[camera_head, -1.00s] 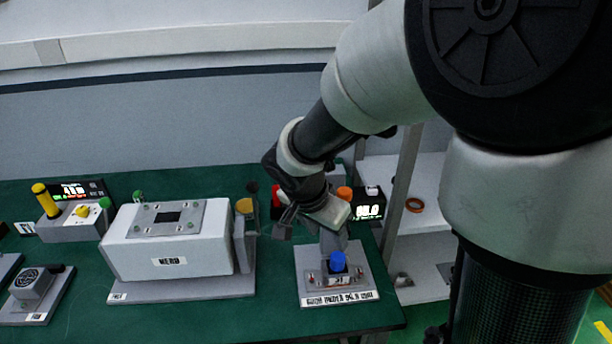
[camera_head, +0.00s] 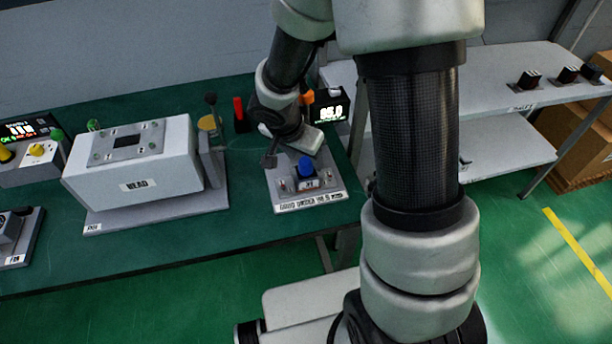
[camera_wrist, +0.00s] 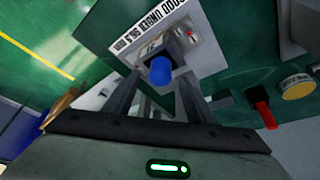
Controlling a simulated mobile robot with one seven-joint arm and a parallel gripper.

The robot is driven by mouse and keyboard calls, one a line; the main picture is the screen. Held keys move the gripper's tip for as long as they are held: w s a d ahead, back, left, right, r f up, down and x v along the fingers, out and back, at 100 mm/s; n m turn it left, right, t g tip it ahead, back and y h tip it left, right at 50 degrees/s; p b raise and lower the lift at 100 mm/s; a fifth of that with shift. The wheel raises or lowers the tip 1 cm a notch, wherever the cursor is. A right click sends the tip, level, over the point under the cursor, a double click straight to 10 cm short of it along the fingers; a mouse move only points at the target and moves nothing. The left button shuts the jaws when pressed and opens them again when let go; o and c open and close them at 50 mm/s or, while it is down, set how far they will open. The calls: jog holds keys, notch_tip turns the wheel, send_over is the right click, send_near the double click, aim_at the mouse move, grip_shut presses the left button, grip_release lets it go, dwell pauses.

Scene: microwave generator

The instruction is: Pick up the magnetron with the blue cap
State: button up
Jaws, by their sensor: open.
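The magnetron's blue cap (camera_head: 306,165) stands up from a small fixture on a grey plate (camera_head: 325,199) with printed lettering, at the right end of the green table. In the wrist view the blue cap (camera_wrist: 161,71) appears between the two fingers of my gripper (camera_wrist: 160,96), with space on both sides. The metal body of the magnetron (camera_wrist: 178,47) shows just beyond it. My gripper is open and empty. In the head view it hangs just above and behind the cap, partly hidden by my wrist.
A white box labelled as a head (camera_head: 140,172) stands left of the plate. A red-handled part (camera_head: 240,112) and a lit digital display (camera_head: 330,112) are behind. A white shelf (camera_head: 520,85) with small black parts stands to the right.

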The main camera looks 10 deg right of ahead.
jog(key=shift+c, duration=0.4)
grip_shut()
dwell(0.9)
jog(key=shift+w+r, duration=0.1)
jog(key=shift+r, duration=0.05)
